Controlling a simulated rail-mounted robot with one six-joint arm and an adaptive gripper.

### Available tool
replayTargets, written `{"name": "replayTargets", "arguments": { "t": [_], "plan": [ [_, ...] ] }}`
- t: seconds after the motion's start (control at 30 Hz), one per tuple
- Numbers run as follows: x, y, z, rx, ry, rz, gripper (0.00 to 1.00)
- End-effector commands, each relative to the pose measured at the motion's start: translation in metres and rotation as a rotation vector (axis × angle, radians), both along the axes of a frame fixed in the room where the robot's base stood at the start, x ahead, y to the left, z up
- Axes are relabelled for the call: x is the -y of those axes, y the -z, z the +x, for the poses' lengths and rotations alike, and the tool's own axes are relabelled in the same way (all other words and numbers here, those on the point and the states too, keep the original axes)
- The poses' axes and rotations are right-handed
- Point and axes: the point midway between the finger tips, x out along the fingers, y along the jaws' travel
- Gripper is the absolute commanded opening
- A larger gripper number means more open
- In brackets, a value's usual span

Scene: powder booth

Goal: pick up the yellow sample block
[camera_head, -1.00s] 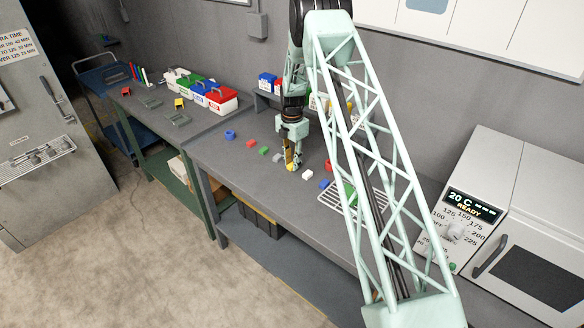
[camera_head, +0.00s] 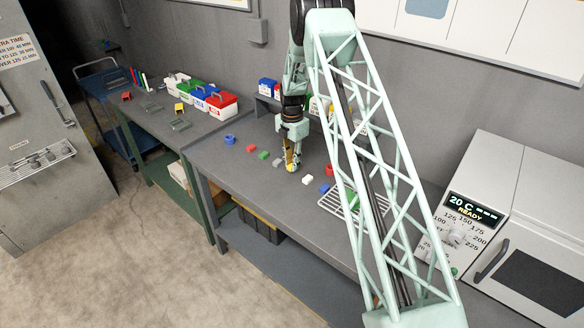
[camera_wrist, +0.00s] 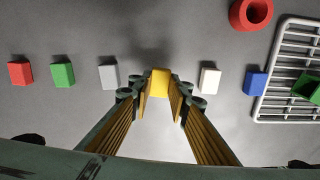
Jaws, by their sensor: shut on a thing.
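The yellow sample block (camera_wrist: 159,83) is between the fingertips of my gripper (camera_wrist: 159,95) in the wrist view. My gripper is shut on it, with a yellow-lined finger on each side. In the head view my gripper (camera_head: 292,165) points down over the grey bench, in the row of small blocks. The block is mostly hidden by the fingers there. In the wrist view a dark shadow lies on the bench beyond the block. I cannot tell exactly how high the block is above the bench.
A grey block (camera_wrist: 109,77) and a white block (camera_wrist: 209,81) stand close on either side. Green (camera_wrist: 63,75), red (camera_wrist: 20,73) and blue (camera_wrist: 255,84) blocks lie further out. A wire rack (camera_wrist: 289,70) and a red ring (camera_wrist: 251,13) are at the right.

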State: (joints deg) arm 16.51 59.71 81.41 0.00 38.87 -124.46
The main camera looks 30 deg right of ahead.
Motion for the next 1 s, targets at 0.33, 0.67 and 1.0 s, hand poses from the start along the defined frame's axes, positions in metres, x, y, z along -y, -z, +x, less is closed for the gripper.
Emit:
{"name": "replayTargets", "arguments": {
  "t": [0.33, 0.67, 1.0],
  "plan": [
    [-0.002, -0.013, -0.013, -0.001, 0.000, 0.001, 0.06],
    [-0.007, -0.017, -0.054, -0.001, 0.000, 0.000, 0.06],
    [-0.013, -0.022, -0.112, 0.000, 0.001, 0.000, 0.06]
  ]
}}
